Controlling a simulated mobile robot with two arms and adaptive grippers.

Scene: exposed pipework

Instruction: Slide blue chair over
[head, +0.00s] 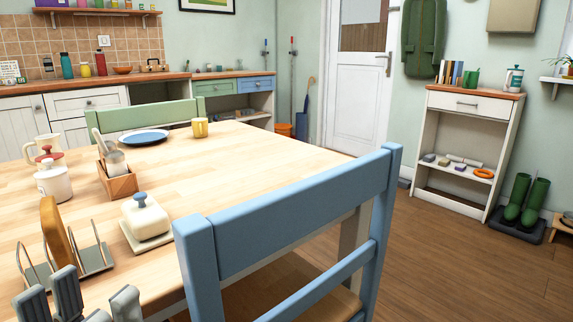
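The blue chair (300,215) stands at the near side of the wooden table (260,150), its back turned toward me. It has blue top and lower rails, blue posts and a light wood seat (315,292); its lower legs are out of frame. My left gripper (95,300) shows only in part at the bottom left corner, with grey fingers pointing up and spread apart. It looks open and empty, left of the chair and clear of it. My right gripper is not in view.
The table holds a toast rack (96,258), butter dish (146,215), caddy (120,184), blue plate (144,137) and yellow mug (199,127). A green chair (143,115) stands across it. Wooden floor (455,255) is clear on the right, before a white shelf (461,150) and green boots (526,200).

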